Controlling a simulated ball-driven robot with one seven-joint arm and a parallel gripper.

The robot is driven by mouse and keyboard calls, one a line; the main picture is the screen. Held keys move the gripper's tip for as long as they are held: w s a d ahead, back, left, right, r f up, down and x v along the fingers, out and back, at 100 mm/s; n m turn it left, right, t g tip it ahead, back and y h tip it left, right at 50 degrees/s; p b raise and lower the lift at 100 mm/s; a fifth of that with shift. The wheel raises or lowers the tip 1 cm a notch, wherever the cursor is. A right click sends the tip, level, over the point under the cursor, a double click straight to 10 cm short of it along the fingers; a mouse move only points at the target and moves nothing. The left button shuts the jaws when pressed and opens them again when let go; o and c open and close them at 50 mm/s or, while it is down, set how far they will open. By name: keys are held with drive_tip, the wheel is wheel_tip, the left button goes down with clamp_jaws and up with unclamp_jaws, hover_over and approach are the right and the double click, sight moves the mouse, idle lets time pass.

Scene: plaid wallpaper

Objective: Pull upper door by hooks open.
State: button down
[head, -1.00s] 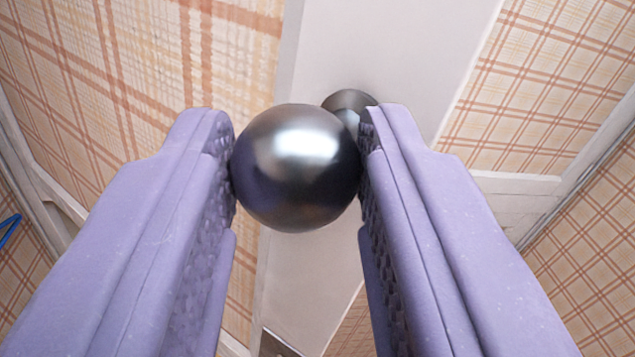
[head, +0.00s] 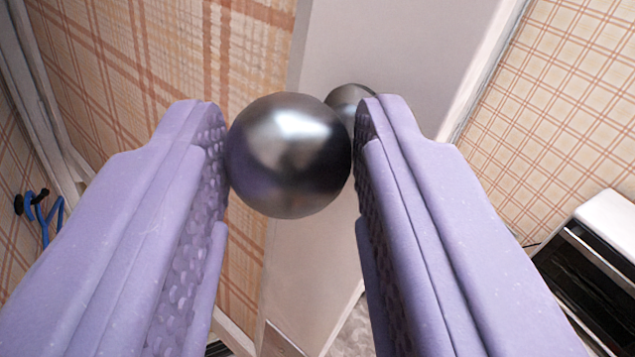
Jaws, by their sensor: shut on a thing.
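A shiny dark metal ball knob (head: 288,155) is between the two purple fingers of my gripper (head: 290,150), which is shut on it. A smaller round metal piece (head: 347,97) sits behind the knob against the door and is partly hidden by the knob and right fingertip. The door (head: 385,55) shows a pale grey-white upright strip, with a plaid panel to its left. Open space shows beyond the door's right edge. The door's hinges are out of view. No hook shows on the visible part of the door.
A blue thing with dark tips, perhaps a hook (head: 42,208), is at the far left by a plaid wall. A white and black box-like appliance (head: 600,255) stands at the lower right. Plaid wallpaper (head: 555,110) covers the right wall. A little grey floor shows below.

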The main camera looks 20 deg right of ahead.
drive_tip(key=shift+s+a+r, duration=0.2)
drive_tip(key=shift+a, duration=0.1)
drive_tip(key=c, duration=1)
unclamp_jaws()
drive_tip(key=shift+o, duration=1.2)
drive_tip(key=shift+w+a+f, duration=0.15)
drive_tip(key=shift+w+a, duration=0.1)
drive_tip(key=shift+w, duration=0.25)
drive_tip(key=shift+d, duration=0.15)
drive_tip(key=shift+s, duration=0.1)
drive_tip(key=shift+f, duration=0.1)
